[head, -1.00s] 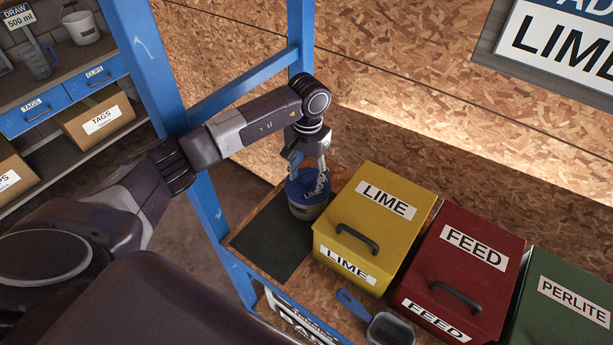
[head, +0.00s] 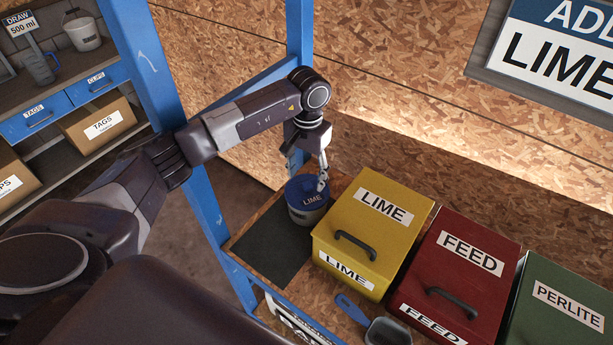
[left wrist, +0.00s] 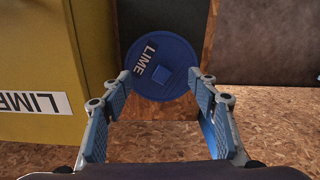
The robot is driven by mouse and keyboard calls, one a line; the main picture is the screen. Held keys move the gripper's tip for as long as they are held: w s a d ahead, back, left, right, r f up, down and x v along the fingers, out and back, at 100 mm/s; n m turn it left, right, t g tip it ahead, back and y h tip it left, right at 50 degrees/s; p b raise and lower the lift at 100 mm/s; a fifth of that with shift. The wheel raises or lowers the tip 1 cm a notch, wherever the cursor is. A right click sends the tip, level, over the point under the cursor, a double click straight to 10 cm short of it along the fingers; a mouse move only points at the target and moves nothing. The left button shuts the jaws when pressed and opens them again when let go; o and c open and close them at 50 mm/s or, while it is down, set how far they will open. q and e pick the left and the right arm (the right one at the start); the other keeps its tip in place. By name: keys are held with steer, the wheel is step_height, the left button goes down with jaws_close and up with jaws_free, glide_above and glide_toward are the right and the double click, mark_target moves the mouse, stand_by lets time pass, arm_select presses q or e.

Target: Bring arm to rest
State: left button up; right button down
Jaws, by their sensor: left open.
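My left gripper (head: 307,165) is open and empty, just above and behind a small grey tub (head: 307,215) with a blue lid (head: 307,191) marked LIME. The tub stands upright at the back of a dark mat, beside the yellow LIME box. In the left wrist view the two blue-padded fingers (left wrist: 160,100) are spread wide, and the round blue lid (left wrist: 160,67) with its square knob lies beyond them. Wooden board shows between the fingers. My right gripper is in neither view.
The yellow LIME box (head: 385,205), red FEED box (head: 470,250) and green PERLITE box (head: 560,300) stand in a row right of the dark mat (head: 268,245). A scoop (head: 385,331) lies in front. A blue post (head: 297,50) rises behind my left arm.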

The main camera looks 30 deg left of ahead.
arm_select(q)
steer(key=shift+r+p, duration=0.55)
steer(key=shift+r, duration=1.25)
steer(key=shift+c, duration=0.6)
jaws_close()
steer(key=shift+r, duration=0.1)
steer(key=shift+s+f+b, duration=0.1)
steer(key=shift+f+b, duration=0.75)
steer(key=shift+f, duration=0.2)
steer(key=shift+d+f+b, duration=0.1)
steer(key=shift+f+b, duration=1.05)
steer(key=shift+f, duration=0.15)
steer(key=shift+s+f+b, duration=0.1)
steer(key=shift+f+b, duration=0.95)
steer(key=shift+f, duration=0.05)
